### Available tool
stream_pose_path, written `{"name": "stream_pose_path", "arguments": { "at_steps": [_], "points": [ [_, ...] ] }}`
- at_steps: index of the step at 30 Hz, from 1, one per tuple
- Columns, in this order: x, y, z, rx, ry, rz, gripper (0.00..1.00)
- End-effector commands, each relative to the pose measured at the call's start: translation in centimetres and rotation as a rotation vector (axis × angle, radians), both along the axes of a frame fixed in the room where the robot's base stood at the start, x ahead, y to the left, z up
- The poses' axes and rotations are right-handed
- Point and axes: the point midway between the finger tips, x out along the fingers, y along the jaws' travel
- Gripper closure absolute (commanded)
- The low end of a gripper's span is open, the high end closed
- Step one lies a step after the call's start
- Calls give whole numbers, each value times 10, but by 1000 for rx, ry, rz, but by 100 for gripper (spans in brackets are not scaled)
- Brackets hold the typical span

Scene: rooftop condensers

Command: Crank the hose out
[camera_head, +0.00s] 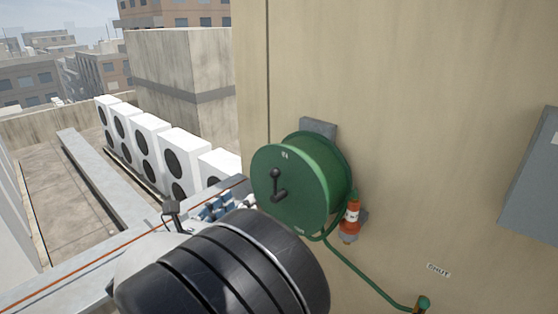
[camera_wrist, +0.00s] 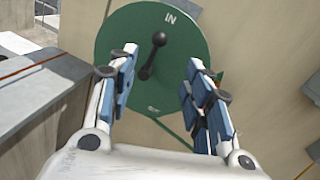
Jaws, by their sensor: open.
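The green hose reel (camera_head: 290,198) is mounted on the beige wall, with a dark crank (camera_head: 277,187) on its front face. In the wrist view the reel's face (camera_wrist: 190,40) carries the word IN at its top, and the crank (camera_wrist: 153,55) slants from lower left to a round black knob at upper right. My gripper (camera_wrist: 160,75) is open and empty, its two blue-and-white fingers on either side of the crank in the picture. I see no contact. In the head view my gripper (camera_head: 212,210) is left of the reel, partly hidden by my dark arm.
A green hose (camera_head: 365,276) runs from under the reel to a fitting at lower right. A red-and-white bottle-like object (camera_head: 352,216) hangs beside the reel. A grey box (camera_head: 533,180) is on the wall at right. A grey ledge (camera_head: 60,290) runs at lower left; white condensers (camera_head: 150,142) stand beyond.

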Motion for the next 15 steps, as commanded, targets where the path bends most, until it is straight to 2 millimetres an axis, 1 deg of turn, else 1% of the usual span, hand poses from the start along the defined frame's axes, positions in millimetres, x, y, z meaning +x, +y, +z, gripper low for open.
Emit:
{"name": "stream_pose_path", "arguments": {
  "at_steps": [2, 5, 15],
  "points": [
    [6, -1, 0, -9, -2, 4, 54],
    [19, -8, -1, -6, -1, 2, 54],
    [84, -43, -1, -4, -1, 0, 54]
  ]
}}
